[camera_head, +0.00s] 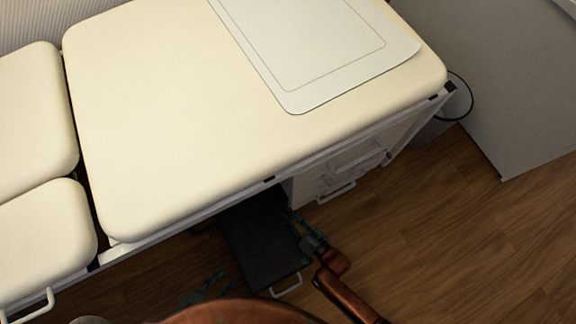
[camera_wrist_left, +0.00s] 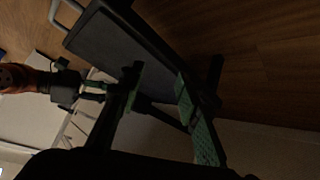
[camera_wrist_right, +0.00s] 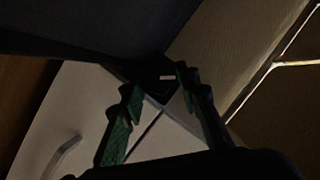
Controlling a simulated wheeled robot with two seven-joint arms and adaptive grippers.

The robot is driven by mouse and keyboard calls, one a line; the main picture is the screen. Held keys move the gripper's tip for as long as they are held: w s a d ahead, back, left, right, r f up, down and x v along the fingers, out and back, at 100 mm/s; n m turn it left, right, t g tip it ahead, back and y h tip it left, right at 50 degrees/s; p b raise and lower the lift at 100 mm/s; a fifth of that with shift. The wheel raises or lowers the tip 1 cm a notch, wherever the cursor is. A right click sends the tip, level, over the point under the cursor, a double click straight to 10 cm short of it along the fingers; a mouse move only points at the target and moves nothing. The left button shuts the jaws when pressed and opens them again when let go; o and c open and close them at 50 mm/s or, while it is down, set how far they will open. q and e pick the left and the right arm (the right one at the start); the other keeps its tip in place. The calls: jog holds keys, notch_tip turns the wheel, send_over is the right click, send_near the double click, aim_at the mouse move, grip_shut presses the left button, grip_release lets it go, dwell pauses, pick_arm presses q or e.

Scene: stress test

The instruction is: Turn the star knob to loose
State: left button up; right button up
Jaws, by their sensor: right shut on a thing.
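A dark knob (camera_wrist_right: 158,86) with a short pale mark sits between my right gripper's fingertips in the right wrist view; its star shape is too dark to make out. My right gripper (camera_wrist_right: 156,79) is shut on it, one green-padded finger on each side. In the head view my right gripper (camera_head: 303,232) reaches in under the front edge of the couch, where the knob is hidden. It also shows at the left of the left wrist view (camera_wrist_left: 92,91). My left gripper (camera_wrist_left: 158,74) is open and empty, and its green fingers show low in the head view (camera_head: 204,290).
A cream padded couch (camera_head: 190,130) with a pale sheet (camera_head: 315,55) fills the upper left. A dark panel (camera_head: 262,250) with a white handle (camera_head: 288,288) lies under its edge. White drawers (camera_head: 345,170) stand beside it. The wooden floor (camera_head: 450,240) at right is clear.

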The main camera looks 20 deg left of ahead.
jog(key=shift+r+n+p, duration=0.25)
jog(key=shift+n+p, duration=0.05)
jog(key=n+h+p, duration=0.1)
jog(key=n+t+h+p, duration=0.1)
jog(key=p, duration=0.1)
jog(key=shift+s+a+n, duration=0.15)
jog(key=shift+s+n, duration=0.05)
jog(key=shift+n, duration=0.2)
jog(key=shift+n+t+p, duration=0.3)
jog(key=shift+p, duration=0.15)
jog(key=shift+s+a+f+n+h+p, duration=0.15)
jog(key=shift+n+h+p, duration=0.15)
jog(key=shift+n+h, duration=0.4)
pick_arm(q)
notch_tip(320, 180, up, 8)
jog(key=d+g, duration=0.1)
jog(key=g, duration=0.2)
jog(key=shift+w+d+f+n, duration=0.15)
jog(key=shift+d+f+n, duration=0.1)
jog(key=shift+d+n, duration=0.15)
pick_arm(e)
jog(key=shift+n+t, duration=0.6)
jog(key=shift+n, duration=0.1)
jog(key=shift+f, duration=0.1)
jog(key=o, duration=0.9)
